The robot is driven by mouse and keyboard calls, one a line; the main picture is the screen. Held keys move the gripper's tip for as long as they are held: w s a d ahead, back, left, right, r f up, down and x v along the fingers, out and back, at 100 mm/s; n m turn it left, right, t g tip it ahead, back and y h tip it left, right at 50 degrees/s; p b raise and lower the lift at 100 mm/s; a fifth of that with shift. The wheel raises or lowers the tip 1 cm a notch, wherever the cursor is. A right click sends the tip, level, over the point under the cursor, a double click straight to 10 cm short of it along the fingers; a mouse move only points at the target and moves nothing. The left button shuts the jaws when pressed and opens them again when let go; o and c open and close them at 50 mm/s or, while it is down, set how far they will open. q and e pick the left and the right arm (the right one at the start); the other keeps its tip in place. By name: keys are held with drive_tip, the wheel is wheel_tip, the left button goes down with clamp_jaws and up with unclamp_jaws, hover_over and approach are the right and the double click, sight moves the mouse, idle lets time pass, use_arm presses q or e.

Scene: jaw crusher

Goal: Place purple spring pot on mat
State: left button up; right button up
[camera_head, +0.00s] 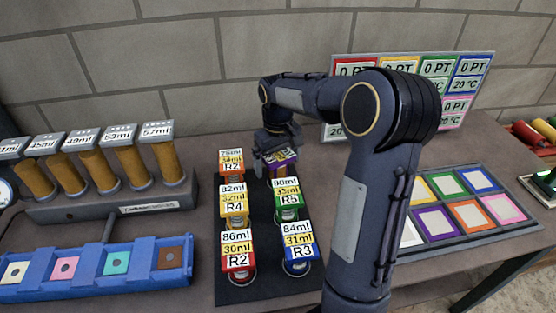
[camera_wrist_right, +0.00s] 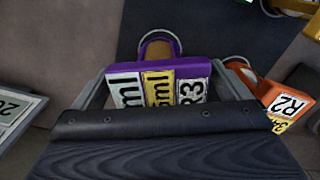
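The purple spring pot (camera_head: 281,170) is at the back right of the group of labelled pots on the black mat (camera_head: 260,232). Its label block looks slightly turned compared with its neighbours. In the right wrist view the purple pot (camera_wrist_right: 160,66) lies between my right gripper's two fingers, its label reading R3. My right gripper (camera_head: 277,150) is over the pot in the head view. The fingers flank the label closely, but whether they press on it is unclear. Coloured square mats (camera_head: 468,213), including a purple one (camera_head: 436,222), are on the right. My left gripper is out of view.
An orange R2 pot (camera_head: 232,164) stands just left of the purple pot, and a green R5 pot (camera_head: 287,199) stands in front. A score board (camera_head: 462,70) stands behind. A blue tray (camera_head: 95,272) and dispenser rack (camera_head: 115,202) are left.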

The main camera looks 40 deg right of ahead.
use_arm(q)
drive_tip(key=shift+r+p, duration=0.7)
use_arm(e)
wheel_tip(320, 180, up, 12)
drive_tip(key=shift+r, duration=0.15)
